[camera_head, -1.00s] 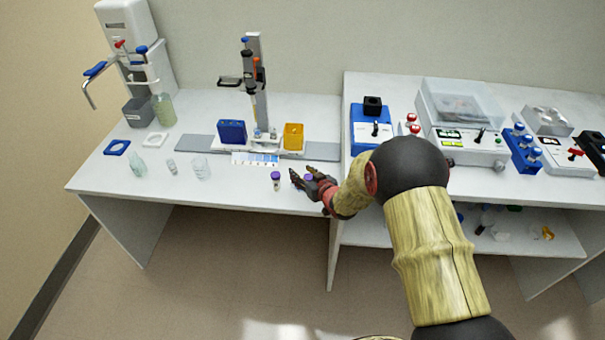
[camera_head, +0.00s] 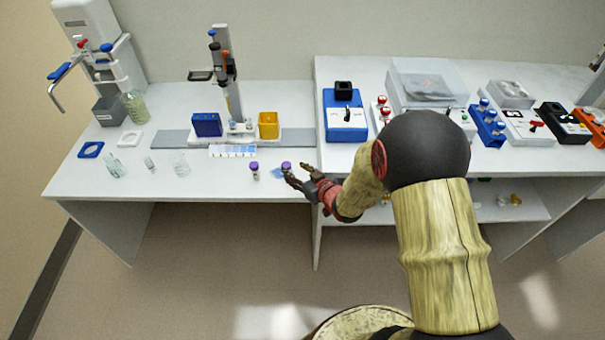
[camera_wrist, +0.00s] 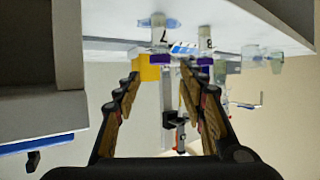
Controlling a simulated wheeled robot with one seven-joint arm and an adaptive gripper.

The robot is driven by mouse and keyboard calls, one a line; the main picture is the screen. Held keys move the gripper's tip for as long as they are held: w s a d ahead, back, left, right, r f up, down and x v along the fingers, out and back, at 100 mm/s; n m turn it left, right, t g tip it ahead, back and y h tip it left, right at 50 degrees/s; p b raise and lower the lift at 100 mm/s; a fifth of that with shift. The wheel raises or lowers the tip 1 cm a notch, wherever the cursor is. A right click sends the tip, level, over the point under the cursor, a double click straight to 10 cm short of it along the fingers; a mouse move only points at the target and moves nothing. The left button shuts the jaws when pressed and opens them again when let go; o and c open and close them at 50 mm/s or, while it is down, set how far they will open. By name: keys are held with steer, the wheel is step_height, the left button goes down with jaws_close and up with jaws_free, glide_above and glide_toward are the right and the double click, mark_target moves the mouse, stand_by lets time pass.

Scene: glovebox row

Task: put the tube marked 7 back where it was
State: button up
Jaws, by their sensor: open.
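The tube marked 7 (camera_wrist: 160,38) shows upside down in the wrist view, with its purple cap lowest in the picture. Its base is at a light blue patch (camera_wrist: 172,23) on the bench. In the head view the tube (camera_head: 286,166) stands upright near the bench's front edge. My gripper (camera_head: 297,174) is open just to its right. In the wrist view the tube lies ahead, between the spread fingers (camera_wrist: 160,72), and looks apart from them. A second purple-capped tube, marked 8 (camera_wrist: 205,40), stands to the left of tube 7 in the head view (camera_head: 254,171).
A blue-and-white strip (camera_head: 232,151) lies behind the tubes. A blue box (camera_head: 206,125) and a yellow box (camera_head: 268,125) stand by the stand (camera_head: 226,75). Glassware including a beaker (camera_head: 180,163) is at left. A higher bench with a blue device (camera_head: 345,130) stands right.

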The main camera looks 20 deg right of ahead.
steer(key=s+d+r+m+g+h, duration=0.15)
steer(key=s+r, duration=0.35)
steer(key=r, duration=0.5)
steer(key=s+d+r+m+g+h, duration=0.1)
steer(key=s+d+r+g+h, duration=0.2)
steer(key=r, duration=0.7)
steer(key=s+a+r+g, duration=0.1)
steer(key=s+a+r, duration=0.1)
steer(key=s, duration=1)
steer(key=s+a+r+g+y, duration=0.1)
steer(key=s+a+r+g, duration=0.1)
steer(key=s, duration=1.1)
steer(key=shift+a+r, duration=0.55)
steer(key=shift+r, duration=0.25)
